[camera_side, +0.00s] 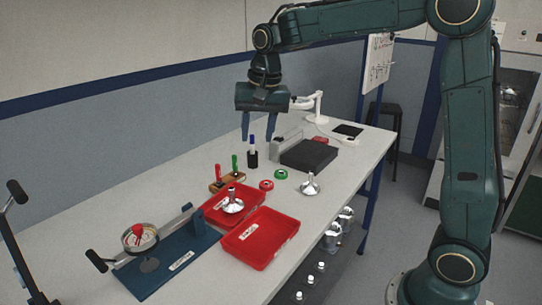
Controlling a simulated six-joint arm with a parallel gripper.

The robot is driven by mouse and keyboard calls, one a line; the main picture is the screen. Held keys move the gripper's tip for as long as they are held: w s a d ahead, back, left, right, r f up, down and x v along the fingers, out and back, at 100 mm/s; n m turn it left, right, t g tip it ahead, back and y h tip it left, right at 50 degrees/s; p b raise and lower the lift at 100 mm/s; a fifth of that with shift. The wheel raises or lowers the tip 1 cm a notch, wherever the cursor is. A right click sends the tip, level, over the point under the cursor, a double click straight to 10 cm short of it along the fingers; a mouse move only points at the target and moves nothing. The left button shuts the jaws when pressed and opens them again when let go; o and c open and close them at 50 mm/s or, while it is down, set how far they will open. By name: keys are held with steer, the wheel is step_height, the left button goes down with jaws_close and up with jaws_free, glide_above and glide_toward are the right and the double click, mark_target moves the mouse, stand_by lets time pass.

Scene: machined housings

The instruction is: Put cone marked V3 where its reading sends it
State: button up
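A silver cone-shaped part (310,186) stands on the bench, right of the green ring. Another silver cone (233,205) stands in the rear red tray (212,214). No V3 mark is legible on either, so I cannot tell which is V3. A round gauge-like device with a red centre (138,237) sits at the blue fixture plate (165,268) on the left; its reading is too small to make out. The front red tray (262,236) is empty, with an unreadable white label. My gripper (258,138) is open and empty, pointing down above the back of the bench.
A black block (308,155) lies at mid-bench. A red ring (266,185) and a green ring (281,174) lie near it. A dark pen holder (252,158) and a wooden tool stand (227,183) are at the back. Metal parts (332,237) sit below the front edge.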

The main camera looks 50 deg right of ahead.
steer(key=s+a+n+t, duration=0.1)
steer(key=s+n, duration=0.2)
steer(key=s, duration=0.5)
steer(key=s+n+t, duration=0.1)
steer(key=s+n, duration=0.2)
steer(key=s, duration=0.6)
steer(key=s+a+f+n+t, duration=0.1)
steer(key=s+n, duration=0.1)
steer(key=s, duration=0.7)
steer(key=shift+a+n+t, duration=0.3)
steer(key=shift+n, duration=0.1)
